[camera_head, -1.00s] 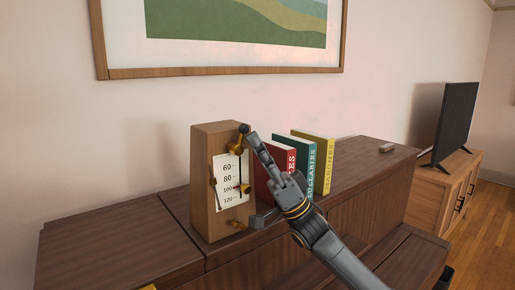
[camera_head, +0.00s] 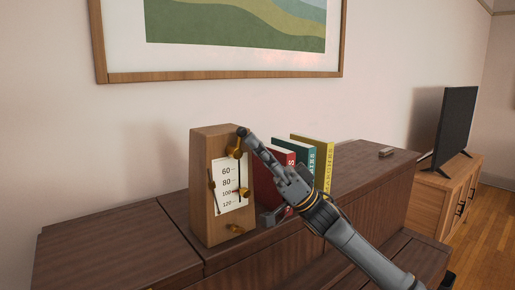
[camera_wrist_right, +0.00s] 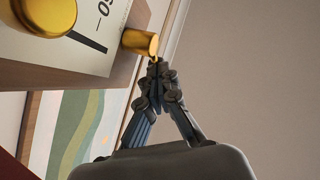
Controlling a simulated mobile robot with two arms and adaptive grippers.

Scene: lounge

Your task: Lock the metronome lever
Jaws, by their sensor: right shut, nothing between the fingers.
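The metronome (camera_head: 207,214) is an upright wooden block on the dark cabinet, with a white number scale (camera_head: 228,176) and several brass parts on its front. A brass lever (camera_head: 235,152) sits near the top of the front, at its right side. My right gripper (camera_head: 243,132) is shut and empty, its fingertips at the metronome's upper right beside this lever. In the right wrist view, the closed fingertips (camera_wrist_right: 157,64) are at the end of a brass cylinder (camera_wrist_right: 140,41); I cannot tell if they touch. My left gripper is not in view.
Red, teal and yellow books (camera_head: 325,165) stand close behind my right gripper. The dark wooden cabinet (camera_head: 110,245) has free top to the left. A small block (camera_head: 386,152) lies at its right end. A television (camera_head: 455,130) stands farther right; a framed picture hangs above.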

